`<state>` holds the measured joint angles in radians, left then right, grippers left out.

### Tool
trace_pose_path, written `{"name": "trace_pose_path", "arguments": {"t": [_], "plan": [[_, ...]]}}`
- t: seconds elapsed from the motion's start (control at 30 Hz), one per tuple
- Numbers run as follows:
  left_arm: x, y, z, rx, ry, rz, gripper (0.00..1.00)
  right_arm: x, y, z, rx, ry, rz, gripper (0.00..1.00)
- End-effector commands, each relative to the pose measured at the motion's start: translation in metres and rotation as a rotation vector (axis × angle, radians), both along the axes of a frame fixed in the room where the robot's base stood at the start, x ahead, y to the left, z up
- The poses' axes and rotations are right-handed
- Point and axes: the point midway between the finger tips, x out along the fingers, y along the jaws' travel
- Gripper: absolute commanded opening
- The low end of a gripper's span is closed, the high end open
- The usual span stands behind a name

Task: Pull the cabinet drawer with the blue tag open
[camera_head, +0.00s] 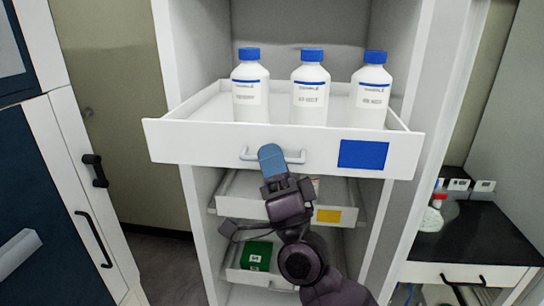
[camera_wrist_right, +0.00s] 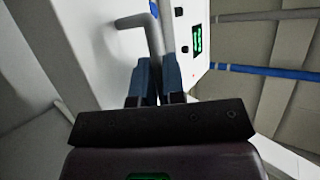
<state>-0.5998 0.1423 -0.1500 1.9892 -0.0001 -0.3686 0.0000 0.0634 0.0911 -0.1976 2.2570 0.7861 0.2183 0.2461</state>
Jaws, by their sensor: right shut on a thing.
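The top cabinet drawer (camera_head: 215,148) with the blue tag (camera_head: 363,154) is pulled out from the white cabinet in the head view. Several white bottles with blue caps stand upright in it; the middle one (camera_head: 311,92) is behind the handle. My right gripper (camera_head: 271,160) is at the drawer's grey handle (camera_head: 296,157), its blue fingers shut on it and hiding part of the bar. In the right wrist view, the handle (camera_wrist_right: 153,40) runs down between the blue fingers (camera_wrist_right: 157,78). My left gripper is not in view.
Below, a drawer with a yellow tag (camera_head: 328,216) and a lower drawer holding a green box (camera_head: 257,255) also stick out. A dark-handled white cabinet (camera_head: 62,170) is at left. A black-topped bench (camera_head: 460,235) is at right. Floor shows at lower left.

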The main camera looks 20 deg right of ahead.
Motion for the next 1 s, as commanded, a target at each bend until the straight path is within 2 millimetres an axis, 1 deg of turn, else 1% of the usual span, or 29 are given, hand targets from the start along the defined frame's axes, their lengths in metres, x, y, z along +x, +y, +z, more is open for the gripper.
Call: {"name": "trace_pose_path", "arguments": {"t": [0.03,0.07,0.1,0.37,0.47,0.57,0.8,1.0], "plan": [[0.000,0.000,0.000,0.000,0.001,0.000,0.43,0.000,0.000,0.000,0.001,0.000,-0.001,0.00],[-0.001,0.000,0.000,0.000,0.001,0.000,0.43,0.000,0.000,0.000,0.001,0.000,-0.001,0.15],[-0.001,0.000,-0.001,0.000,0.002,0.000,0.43,0.000,0.000,0.000,0.001,0.000,-0.001,0.20],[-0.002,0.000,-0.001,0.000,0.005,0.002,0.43,0.000,0.000,0.000,0.000,0.000,0.000,0.20],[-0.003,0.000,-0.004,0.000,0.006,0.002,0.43,-0.003,-0.001,-0.005,0.001,0.002,-0.001,0.20],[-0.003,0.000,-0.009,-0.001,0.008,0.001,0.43,-0.009,-0.001,-0.015,0.000,0.004,0.001,0.20],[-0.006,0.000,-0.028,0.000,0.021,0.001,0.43,-0.036,-0.004,-0.050,-0.002,0.006,0.000,0.20],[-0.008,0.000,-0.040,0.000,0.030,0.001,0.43,-0.057,-0.005,-0.073,-0.002,0.005,0.000,0.20]]}}
